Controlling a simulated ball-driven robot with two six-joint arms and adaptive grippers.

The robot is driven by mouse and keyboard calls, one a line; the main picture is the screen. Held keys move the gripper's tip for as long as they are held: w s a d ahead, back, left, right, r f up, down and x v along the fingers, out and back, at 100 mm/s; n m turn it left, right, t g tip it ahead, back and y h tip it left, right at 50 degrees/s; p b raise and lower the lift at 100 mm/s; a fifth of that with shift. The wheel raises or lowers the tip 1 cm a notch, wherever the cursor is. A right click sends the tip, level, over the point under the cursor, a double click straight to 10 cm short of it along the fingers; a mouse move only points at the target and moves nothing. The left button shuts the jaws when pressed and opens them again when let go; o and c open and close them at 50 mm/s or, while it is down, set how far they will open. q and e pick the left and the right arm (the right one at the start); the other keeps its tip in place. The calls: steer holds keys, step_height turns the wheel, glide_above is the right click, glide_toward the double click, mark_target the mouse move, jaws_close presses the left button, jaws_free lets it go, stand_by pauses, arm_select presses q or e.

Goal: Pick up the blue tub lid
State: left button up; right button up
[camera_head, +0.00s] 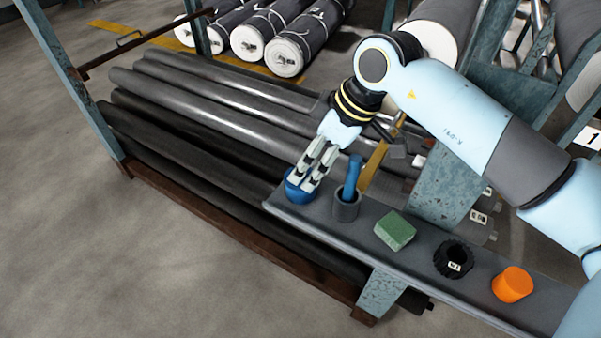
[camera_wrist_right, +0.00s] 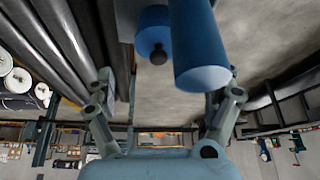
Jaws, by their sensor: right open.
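A round blue tub (camera_head: 298,194) sits at the far left end of the grey shelf in the head view. In the right wrist view, the blue lid (camera_wrist_right: 150,36) shows with a small dark knob, partly cut off by a blue cylinder. I cannot tell clearly where lid and tub meet. My right gripper (camera_head: 302,178) is open over the tub, fingers pointing down at it and hiding part of its top. I cannot tell whether the fingers touch it. My left gripper is not in view.
Right beside the tub, a blue cylinder (camera_head: 353,176) stands up from a grey cup (camera_head: 347,206), close to my right gripper; it looms large in the wrist view (camera_wrist_right: 198,45). Along the shelf follow a green block (camera_head: 395,231), a black ring-shaped part (camera_head: 453,259) and an orange piece (camera_head: 512,284).

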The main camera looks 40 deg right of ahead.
steer(key=x, duration=0.5)
steer(key=shift+w+a+f, duration=0.15)
steer(key=shift+w+f, duration=0.05)
steer(key=shift+w, duration=0.1)
steer(key=c, duration=1.2)
